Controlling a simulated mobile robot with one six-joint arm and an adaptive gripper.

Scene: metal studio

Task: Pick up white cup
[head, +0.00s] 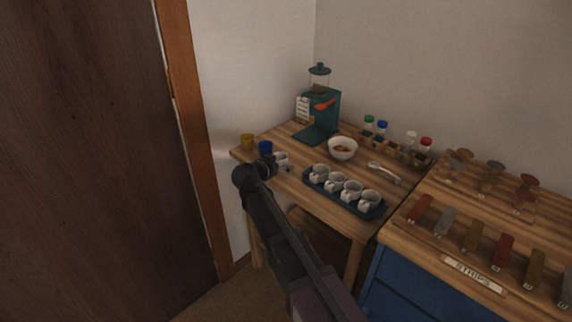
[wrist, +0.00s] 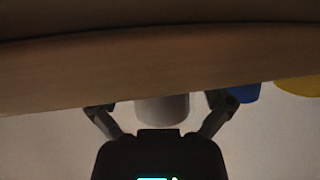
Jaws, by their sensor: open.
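A white cup (head: 281,158) stands near the left end of the wooden table, beside a blue cup (head: 265,148). My gripper (head: 272,166) is at this cup and hides part of it in the head view. In the wrist view, the white cup (wrist: 162,110) shows between the two spread fingers of my gripper (wrist: 162,101), with a gap on each side. The blue cup (wrist: 245,93) is just beyond the right finger there. Several more whitish cups (head: 337,184) stand in a dark blue tray to the right.
A yellow cup (head: 247,141) stands left of the blue one. A bowl (head: 342,149), a spoon (head: 384,172) and a green grinder (head: 320,110) are on the wooden table (head: 311,205). Bottles in a rack (head: 400,151) line the back. The wooden door (head: 90,160) is at left.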

